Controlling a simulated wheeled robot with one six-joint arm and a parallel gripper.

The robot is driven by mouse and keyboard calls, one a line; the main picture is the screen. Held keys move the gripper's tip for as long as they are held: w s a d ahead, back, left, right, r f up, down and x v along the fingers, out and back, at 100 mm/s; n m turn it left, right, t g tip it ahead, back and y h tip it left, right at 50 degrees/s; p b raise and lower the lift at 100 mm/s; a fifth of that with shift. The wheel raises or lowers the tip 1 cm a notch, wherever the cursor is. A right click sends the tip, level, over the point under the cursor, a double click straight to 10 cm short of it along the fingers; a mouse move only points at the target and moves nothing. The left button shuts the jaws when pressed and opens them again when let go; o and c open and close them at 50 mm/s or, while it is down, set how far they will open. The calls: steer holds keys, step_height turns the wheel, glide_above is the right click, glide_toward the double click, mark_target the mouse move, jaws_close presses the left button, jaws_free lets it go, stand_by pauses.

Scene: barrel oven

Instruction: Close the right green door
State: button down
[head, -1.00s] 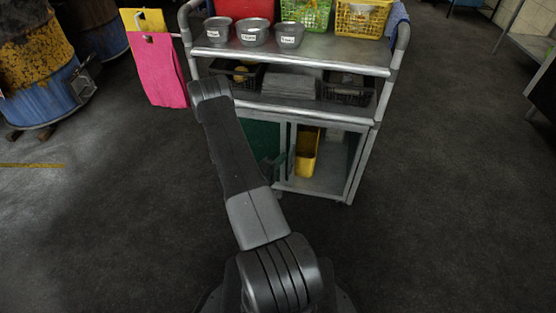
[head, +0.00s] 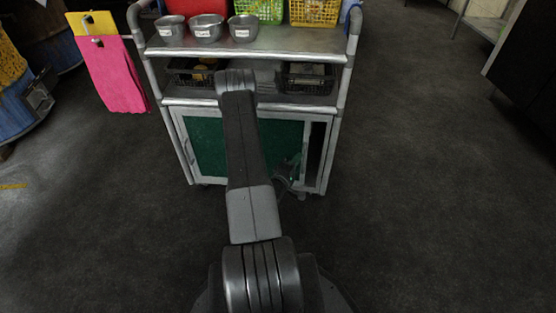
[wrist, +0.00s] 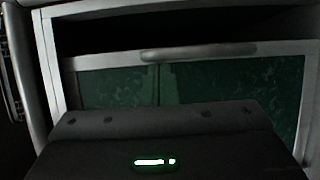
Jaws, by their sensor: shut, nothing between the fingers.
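The right green door (head: 272,138) is a green sliding panel in a grey frame in the lower cabinet of the metal cart. It stands mostly across the right half, with a narrow dark gap (head: 316,148) between its right edge and the cabinet's right post. In the wrist view the green panel (wrist: 235,92) fills the middle, with its grey edge strip and dark opening above it. My gripper (head: 291,172) is shut and empty at the door's lower right, close to the edge. Whether it touches cannot be told. My arm hides the middle of the cabinet.
The left green door (head: 204,145) covers the cabinet's left side. Metal bowls (head: 206,28) and coloured baskets (head: 314,12) stand on the cart top (head: 270,47). The floor right of the cart is clear.

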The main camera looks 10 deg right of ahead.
steer(key=d, duration=0.2)
steer(key=s+d, duration=0.1)
steer(key=d, duration=0.2)
steer(key=shift+s+d, duration=0.1)
steer(key=shift+d, duration=0.15)
steer(key=shift+b, duration=0.3)
